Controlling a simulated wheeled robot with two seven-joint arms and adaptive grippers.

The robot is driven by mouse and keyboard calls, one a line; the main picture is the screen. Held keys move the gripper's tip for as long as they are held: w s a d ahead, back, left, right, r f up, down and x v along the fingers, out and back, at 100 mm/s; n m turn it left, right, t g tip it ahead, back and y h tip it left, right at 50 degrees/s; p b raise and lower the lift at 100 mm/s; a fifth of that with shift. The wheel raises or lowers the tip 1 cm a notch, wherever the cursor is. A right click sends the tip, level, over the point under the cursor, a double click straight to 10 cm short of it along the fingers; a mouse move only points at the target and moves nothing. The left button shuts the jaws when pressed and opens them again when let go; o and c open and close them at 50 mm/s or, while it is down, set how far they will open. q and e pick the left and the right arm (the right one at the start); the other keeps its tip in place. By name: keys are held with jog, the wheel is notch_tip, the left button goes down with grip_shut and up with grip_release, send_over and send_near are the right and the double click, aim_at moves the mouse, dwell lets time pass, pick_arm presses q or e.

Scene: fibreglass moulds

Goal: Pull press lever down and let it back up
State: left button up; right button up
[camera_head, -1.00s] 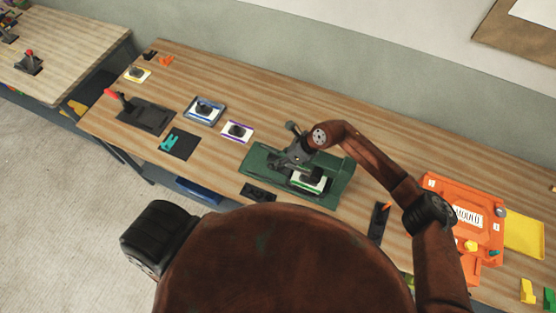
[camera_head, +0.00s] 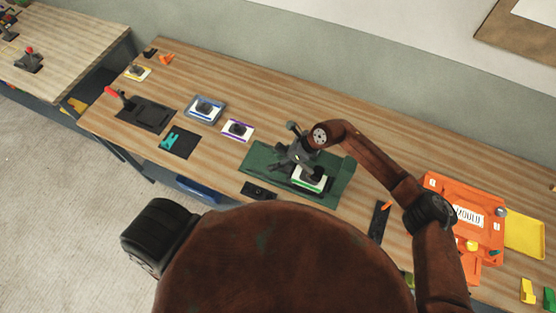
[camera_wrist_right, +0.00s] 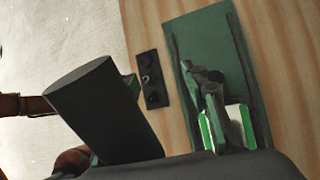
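The press stands on a dark green base plate (camera_head: 338,193) in the middle of the bench. A white block with green edges (camera_head: 309,182) lies on the plate under dark press parts; it also shows in the right wrist view (camera_wrist_right: 228,130). A dark round-ended knob (camera_head: 293,127) sticks up behind these parts, perhaps on the lever. My right gripper (camera_head: 296,152) is at the press, under my brown wrist. Dark gripper and press parts overlap, so I cannot tell whether the fingers touch or hold the lever. My left gripper is outside the views.
A black strip with holes (camera_head: 258,191) lies left of the base plate. Several tiles and a red-handled device (camera_head: 146,112) are farther left. An orange mould box (camera_head: 462,200) and yellow tray (camera_head: 525,235) are at right. Bare wood lies behind the press.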

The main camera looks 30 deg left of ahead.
jog(key=v, duration=1.2)
jog(key=shift+w+r, duration=0.15)
jog(key=shift+d, duration=0.1)
